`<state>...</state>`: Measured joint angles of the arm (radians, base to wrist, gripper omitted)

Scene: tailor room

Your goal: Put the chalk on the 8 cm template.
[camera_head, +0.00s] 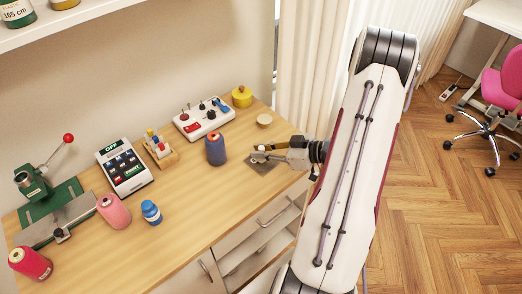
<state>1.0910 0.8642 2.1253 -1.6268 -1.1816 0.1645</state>
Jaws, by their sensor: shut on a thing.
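My gripper (260,153) reaches in from the right over the table's right part. It is shut on a small pale thing at its fingertips, which looks like the chalk; the fingers cover most of it. A flat grey-brown square (259,167) lies on the table just below the gripper and is partly covered by it. It may be the 8 cm template; no marking on it can be read. I cannot tell whether the held thing touches the square.
A keypad device (125,167), pink spool (114,210) and green press (40,190) stand further left. The front middle is clear.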

